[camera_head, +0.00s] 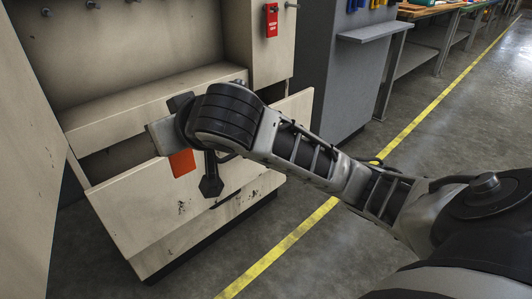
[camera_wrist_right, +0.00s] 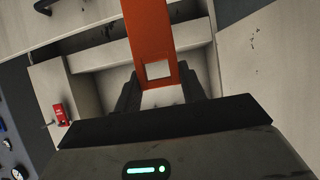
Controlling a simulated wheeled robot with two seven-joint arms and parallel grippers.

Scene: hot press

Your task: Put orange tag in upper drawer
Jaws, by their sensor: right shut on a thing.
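The orange tag (camera_head: 182,162) hangs below my right gripper (camera_head: 172,128) in the head view, in front of the cream drawer front. In the wrist view the orange tag (camera_wrist_right: 148,28) runs up from between the two dark fingers of the right gripper (camera_wrist_right: 160,97), which is shut on it. A square hole shows near its held end. The upper drawer (camera_head: 150,205) is pulled out, with a dark gap open behind its front. The gripper is over this drawer; my wrist hides part of the opening. My left gripper is in neither view.
A red tag (camera_head: 271,20) hangs on the cabinet's right upper panel, with an empty peg beside it. A grey cabinet with a shelf (camera_head: 374,31) stands to the right. The floor by the yellow line (camera_head: 290,243) is clear.

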